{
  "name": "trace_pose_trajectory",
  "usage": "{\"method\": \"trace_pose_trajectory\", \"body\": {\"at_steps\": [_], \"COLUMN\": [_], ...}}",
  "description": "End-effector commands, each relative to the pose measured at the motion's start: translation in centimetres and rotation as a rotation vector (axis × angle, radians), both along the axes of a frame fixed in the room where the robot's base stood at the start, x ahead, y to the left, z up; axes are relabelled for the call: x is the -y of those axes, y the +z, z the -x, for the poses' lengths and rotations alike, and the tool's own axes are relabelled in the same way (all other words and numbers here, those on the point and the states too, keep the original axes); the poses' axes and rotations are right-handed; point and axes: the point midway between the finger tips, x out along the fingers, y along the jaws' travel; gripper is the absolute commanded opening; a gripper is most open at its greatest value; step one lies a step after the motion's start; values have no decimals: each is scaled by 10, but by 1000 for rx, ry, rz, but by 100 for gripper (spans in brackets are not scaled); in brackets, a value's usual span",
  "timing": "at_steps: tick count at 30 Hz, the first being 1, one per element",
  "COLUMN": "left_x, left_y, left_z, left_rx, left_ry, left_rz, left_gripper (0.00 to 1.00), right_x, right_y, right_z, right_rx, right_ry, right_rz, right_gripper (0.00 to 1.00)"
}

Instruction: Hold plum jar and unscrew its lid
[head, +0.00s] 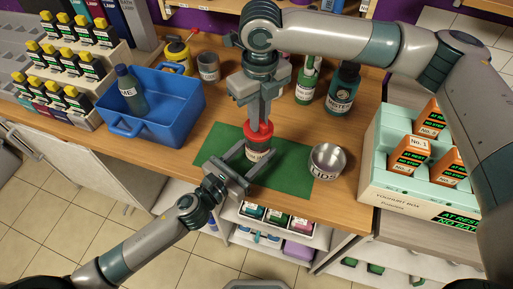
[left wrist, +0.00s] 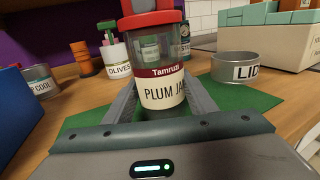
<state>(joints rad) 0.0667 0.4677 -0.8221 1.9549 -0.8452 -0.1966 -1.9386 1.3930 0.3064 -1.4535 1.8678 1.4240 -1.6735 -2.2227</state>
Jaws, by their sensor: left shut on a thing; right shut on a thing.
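The plum jar (left wrist: 163,80) is a clear jar with a dark red and cream label and a red lid (head: 259,131). It stands upright over the green mat (head: 294,176). My left gripper (head: 250,168) is shut on the jar's body from the front, one finger on each side; its fingers also show in the left wrist view. My right gripper (head: 259,118) comes straight down from above and is shut on the red lid. The lid sits at the top of the jar; whether it is loosened cannot be told.
A metal bowl labelled LIDS (head: 327,161) stands at the mat's right edge. A blue bin (head: 172,117) with a bottle is on the left. A teal box (head: 388,192) with orange cartons is on the right. Cans and bottles (head: 343,88) line the back.

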Motion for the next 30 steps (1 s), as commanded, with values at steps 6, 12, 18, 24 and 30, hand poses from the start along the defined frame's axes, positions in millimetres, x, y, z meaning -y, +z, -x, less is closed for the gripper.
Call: {"method": "trace_pose_trajectory", "body": {"at_steps": [6, 12, 18, 24, 30], "left_x": [0, 0, 0, 0, 0], "left_y": [-1, -1, -1, -1, -2], "left_z": [1, 1, 0, 0, 0], "left_rx": [2, 1, 1, 1, -2], "left_ry": [-1, -1, -1, -1, 1], "left_rz": [1, 1, 1, 1, -1], "left_gripper": [24, 24, 24, 24, 24], "right_x": [7, 6, 4, 2, 2], "right_y": [-9, -9, -9, -1, 18], "right_z": [0, 0, 2, 3, 2], "right_rx": [-7, -8, -10, -12, -7], "right_ry": [4, 3, 7, 11, 11], "right_rz": [20, 18, 15, 11, 10], "right_gripper": [0, 34, 34, 34, 34]}}
